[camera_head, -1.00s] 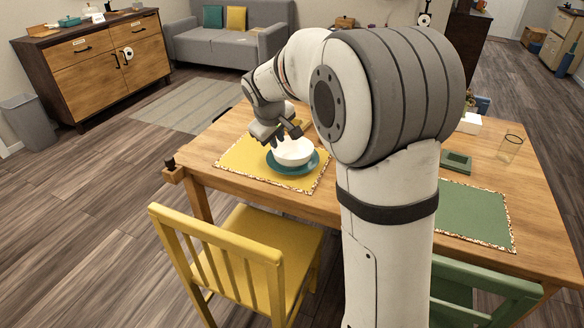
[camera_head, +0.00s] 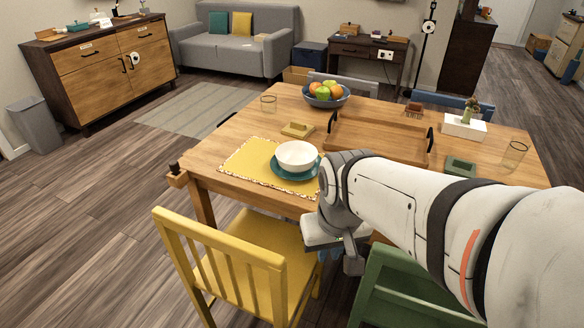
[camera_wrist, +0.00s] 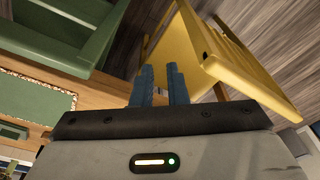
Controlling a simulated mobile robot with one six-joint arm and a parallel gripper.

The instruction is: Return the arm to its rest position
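My arm reaches in from the right in the head view, with my gripper (camera_head: 330,254) low at the table's front edge, between the yellow chair and the green chair. In the wrist view the two blue-grey fingers of my gripper (camera_wrist: 160,82) stand slightly apart with nothing between them, so it is open and empty. A white bowl (camera_head: 296,154) sits upright on a teal plate (camera_head: 294,174), which lies on the yellow placemat (camera_head: 247,165). My gripper is apart from them, to their lower right.
The yellow chair (camera_head: 231,262) and green chair (camera_head: 395,290) stand close to my gripper. The wooden table (camera_head: 225,146) holds a fruit bowl (camera_head: 325,101), a wooden tray (camera_head: 380,138), a white planter (camera_head: 464,127) and glasses. Open floor lies left.

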